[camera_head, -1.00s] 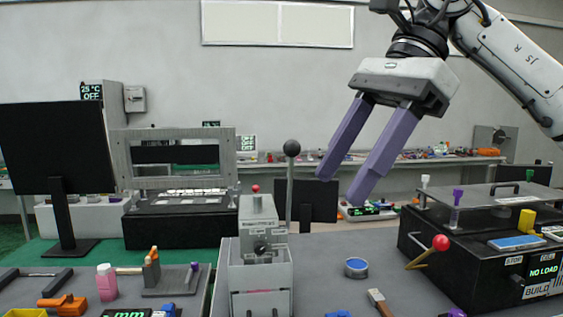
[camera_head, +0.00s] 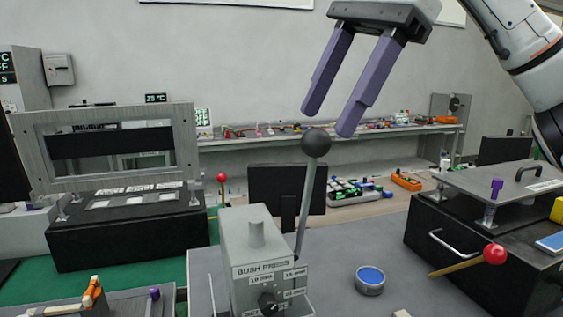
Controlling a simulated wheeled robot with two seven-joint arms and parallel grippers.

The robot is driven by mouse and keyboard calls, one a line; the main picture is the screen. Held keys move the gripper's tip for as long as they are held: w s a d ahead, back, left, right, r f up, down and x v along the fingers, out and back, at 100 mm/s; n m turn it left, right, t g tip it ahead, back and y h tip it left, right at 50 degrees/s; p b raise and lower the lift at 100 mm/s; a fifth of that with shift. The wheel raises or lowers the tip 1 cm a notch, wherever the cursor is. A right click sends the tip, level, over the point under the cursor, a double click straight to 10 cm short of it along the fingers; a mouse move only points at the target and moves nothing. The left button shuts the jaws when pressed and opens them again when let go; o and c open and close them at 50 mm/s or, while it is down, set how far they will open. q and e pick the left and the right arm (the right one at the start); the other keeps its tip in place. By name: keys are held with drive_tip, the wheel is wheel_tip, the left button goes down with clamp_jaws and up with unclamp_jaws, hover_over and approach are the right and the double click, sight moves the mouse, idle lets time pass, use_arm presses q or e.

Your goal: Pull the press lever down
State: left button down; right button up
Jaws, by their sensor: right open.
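The press lever (camera_head: 308,205) is a grey rod with a dark ball knob (camera_head: 316,142) at its top. It rises nearly upright, leaning slightly right, beside the grey press body (camera_head: 257,258), which is labelled "BUSH PRESS". My right gripper (camera_head: 327,122) is open, with two purple fingers pointing down and left. The fingertips are near the knob in the picture, one to its upper left and one to its upper right. I cannot tell whether they touch it or how they differ in depth. Nothing is between the fingers. My left gripper is not in view.
A black box with a red-knobbed lever (camera_head: 494,254) stands at the right. A blue-topped round tin (camera_head: 370,279) sits on the grey table. A grey frame on a black base (camera_head: 130,232) stands at the left, and a monitor (camera_head: 270,188) is behind the press.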

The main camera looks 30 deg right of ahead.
sight(321, 139)
drive_tip(key=b+x, duration=0.2)
drive_tip(key=x, duration=0.1)
drive_tip(key=b+x, duration=0.1)
drive_tip(key=x, duration=0.1)
drive_tip(key=shift+s+d+f, duration=0.1)
drive_tip(key=shift+s+f, duration=0.05)
drive_tip(key=shift+s, duration=0.2)
drive_tip(key=x, duration=0.3)
drive_tip(key=shift+w+f, duration=0.1)
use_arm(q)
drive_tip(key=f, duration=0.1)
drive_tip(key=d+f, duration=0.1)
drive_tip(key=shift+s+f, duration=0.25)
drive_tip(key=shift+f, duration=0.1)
use_arm(e)
drive_tip(key=shift+w+a+f, duration=0.2)
drive_tip(key=shift+a+f, duration=0.25)
drive_tip(key=shift+f, duration=0.15)
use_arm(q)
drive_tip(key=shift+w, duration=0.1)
use_arm(e)
drive_tip(key=shift+c, duration=0.9)
clamp_jaws()
